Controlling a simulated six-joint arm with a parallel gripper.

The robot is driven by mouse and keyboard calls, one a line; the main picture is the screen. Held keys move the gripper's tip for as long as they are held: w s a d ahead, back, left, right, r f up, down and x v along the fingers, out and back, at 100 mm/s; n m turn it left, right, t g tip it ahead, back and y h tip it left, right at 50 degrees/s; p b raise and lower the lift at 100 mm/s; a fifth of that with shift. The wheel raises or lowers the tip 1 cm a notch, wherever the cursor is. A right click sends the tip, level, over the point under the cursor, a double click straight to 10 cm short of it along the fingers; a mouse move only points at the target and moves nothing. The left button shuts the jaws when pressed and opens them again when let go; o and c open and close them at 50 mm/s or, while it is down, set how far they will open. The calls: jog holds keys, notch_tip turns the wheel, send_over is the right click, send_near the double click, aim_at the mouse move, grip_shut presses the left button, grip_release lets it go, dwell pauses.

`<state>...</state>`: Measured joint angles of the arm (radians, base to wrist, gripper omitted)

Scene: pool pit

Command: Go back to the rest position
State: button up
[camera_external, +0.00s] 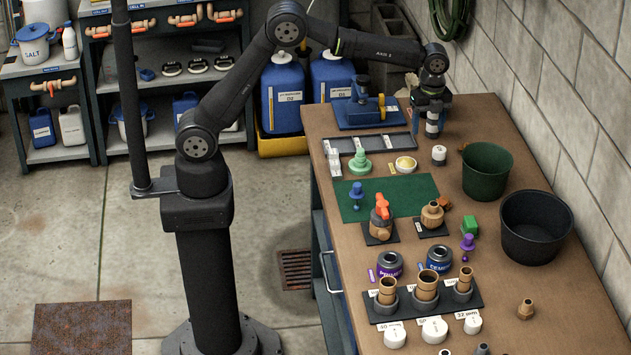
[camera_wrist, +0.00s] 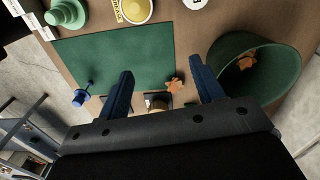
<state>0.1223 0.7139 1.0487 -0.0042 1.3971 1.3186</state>
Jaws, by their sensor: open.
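My gripper (camera_external: 432,122) hangs above the far end of the workbench (camera_external: 470,118), beside the blue vise (camera_external: 361,105) and behind the small white jar (camera_external: 439,154). In the wrist view its two blue fingers are spread apart, with nothing held between them (camera_wrist: 163,82). Past the fingers, the wrist view shows the green mat (camera_wrist: 110,55), an orange-brown leaf (camera_wrist: 172,86) and part of a brass fitting (camera_wrist: 158,101). The gripper body hides the lower part of that view.
A green bucket (camera_external: 487,171) and a black bucket (camera_external: 535,228) stand along the wall side. Brass and orange valves (camera_external: 381,214), jars and a black rack of brass fittings (camera_external: 425,300) fill the near half. The block wall (camera_external: 570,110) borders the bench.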

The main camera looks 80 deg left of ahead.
jog(key=s+d+f, duration=0.4)
jog(key=s+d, duration=0.6)
jog(key=d, duration=0.2)
jog(key=shift+m, duration=0.3)
notch_tip(320, 180, down, 10)
jog(key=shift+w+r, duration=0.1)
jog(key=shift+r, duration=0.4)
jog(key=shift+f, duration=0.2)
notch_tip(320, 180, up, 10)
jog(key=f, duration=0.1)
jog(key=w+a+r, duration=0.3)
jog(key=w+a, duration=0.3)
jog(key=a, duration=0.1)
jog(key=shift+w, duration=0.35)
